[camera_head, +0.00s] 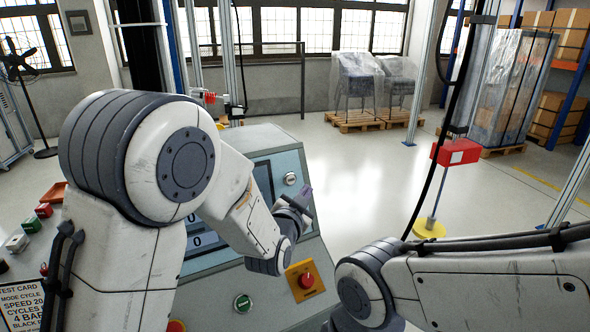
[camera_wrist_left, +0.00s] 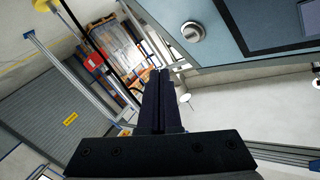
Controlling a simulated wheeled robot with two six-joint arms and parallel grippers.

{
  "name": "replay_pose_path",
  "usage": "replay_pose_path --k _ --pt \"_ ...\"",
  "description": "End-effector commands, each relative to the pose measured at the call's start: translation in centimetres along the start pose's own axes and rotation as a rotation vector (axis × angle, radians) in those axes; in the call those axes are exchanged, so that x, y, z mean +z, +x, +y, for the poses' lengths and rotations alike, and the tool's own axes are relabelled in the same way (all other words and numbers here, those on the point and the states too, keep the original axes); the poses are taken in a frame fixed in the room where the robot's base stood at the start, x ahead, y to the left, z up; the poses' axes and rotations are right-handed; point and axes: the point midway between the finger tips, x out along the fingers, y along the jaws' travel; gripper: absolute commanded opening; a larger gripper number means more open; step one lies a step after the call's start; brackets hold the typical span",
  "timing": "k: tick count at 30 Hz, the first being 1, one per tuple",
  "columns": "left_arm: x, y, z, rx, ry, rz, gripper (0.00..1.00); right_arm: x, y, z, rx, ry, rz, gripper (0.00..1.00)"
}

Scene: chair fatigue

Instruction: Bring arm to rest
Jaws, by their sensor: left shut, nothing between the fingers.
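My left arm comes in from the left and bends in front of the control console (camera_head: 285,145). My left gripper (camera_head: 303,197) is small at the end of that arm, just in front of the console's right side. In the left wrist view its two dark fingers (camera_wrist_left: 159,80) are together with nothing between them. My right arm comes in at the lower right. Its gripper is not in view.
The console has a screen, a red stop button on a yellow plate (camera_head: 305,281) and a green button (camera_head: 243,303). A red box on a stand (camera_head: 455,152) is right. Wrapped chairs (camera_head: 356,80) stand on pallets at the back. Open floor lies between.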

Motion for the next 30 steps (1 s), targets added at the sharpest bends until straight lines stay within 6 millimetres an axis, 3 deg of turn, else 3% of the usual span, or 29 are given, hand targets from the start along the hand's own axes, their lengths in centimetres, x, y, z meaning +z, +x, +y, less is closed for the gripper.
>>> replay_pose_path --k 5,8,11,15,21,24,27,30 --pt "0.2 -2.7 3.4 0.155 -0.074 -0.149 0.00 0.0 0.0 0.0 0.000 0.000 0.000 0.50" --pt "1.0 -6.1 6.2 0.284 -0.130 -0.303 0.00 0.0 0.0 0.0 0.000 0.000 0.000 0.50" --pt "2.1 -10.7 8.7 0.400 -0.175 -0.475 0.00 0.0 0.0 0.0 0.000 0.000 0.000 0.50" --pt "3.9 -18.4 10.9 0.535 -0.209 -0.735 0.00 0.0 0.0 0.0 0.000 0.000 0.000 0.50" --pt "6.0 -29.4 11.2 0.641 -0.203 -1.079 0.00 0.0 0.0 0.0 0.000 0.000 0.000 0.50" --pt "6.7 -33.2 10.7 0.661 -0.188 -1.197 0.00 0.0 0.0 0.0 0.000 0.000 0.000 0.50" --pt "7.1 -35.3 10.2 0.668 -0.177 -1.267 0.00 0.0 0.0 0.0 0.000 0.000 0.000 0.50" --pt "7.2 -36.2 10.1 0.670 -0.171 -1.297 0.00 0.0 0.0 0.0 0.000 0.000 0.000 0.50"
